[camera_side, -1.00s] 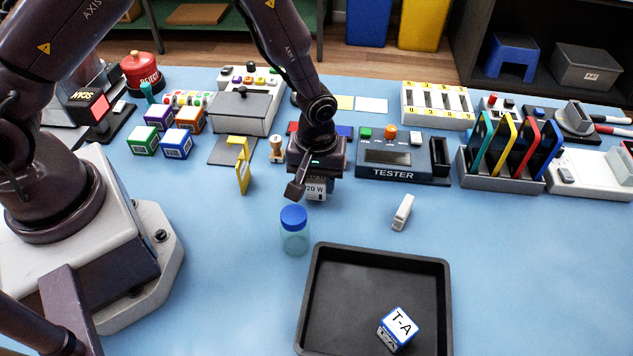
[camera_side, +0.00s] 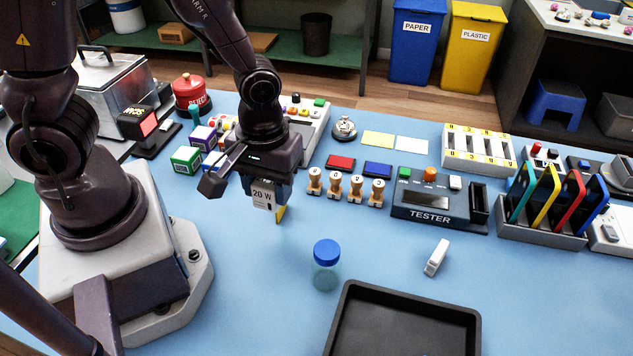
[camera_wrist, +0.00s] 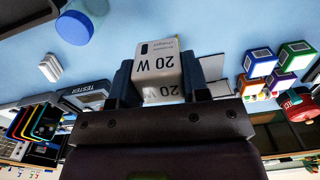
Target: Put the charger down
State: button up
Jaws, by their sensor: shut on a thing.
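The charger (camera_side: 264,196) is a white block marked "20 W". It also shows in the wrist view (camera_wrist: 157,66), upside down between the two fingers. My gripper (camera_side: 268,184) is shut on it, above the blue mat to the left of the wooden stamps. In the side view the charger seems to hang clear of the mat, but its exact height is hard to tell. A yellow piece (camera_side: 281,214) shows just behind its lower right edge, mostly hidden.
A small white item (camera_side: 436,258) lies nearby. The tester (camera_side: 430,219) and several stamps (camera_side: 334,188) stand behind. The mat in front of the gripper is clear.

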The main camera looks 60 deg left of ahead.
jog(key=shift+w+d+r+m, duration=0.1)
jog(key=shift+w+r+m, duration=0.2)
jog(key=shift+m, duration=0.4)
jog(key=w+a+r+m, duration=0.2)
jog(key=w+m, duration=0.1)
jog(key=w, duration=0.3)
jog(key=w+a+r+m, duration=0.2)
jog(key=w+a+m, duration=0.1)
jog(key=w, duration=0.3)
jog(key=shift+a+r+m, duration=0.25)
jog(key=shift+m, duration=0.05)
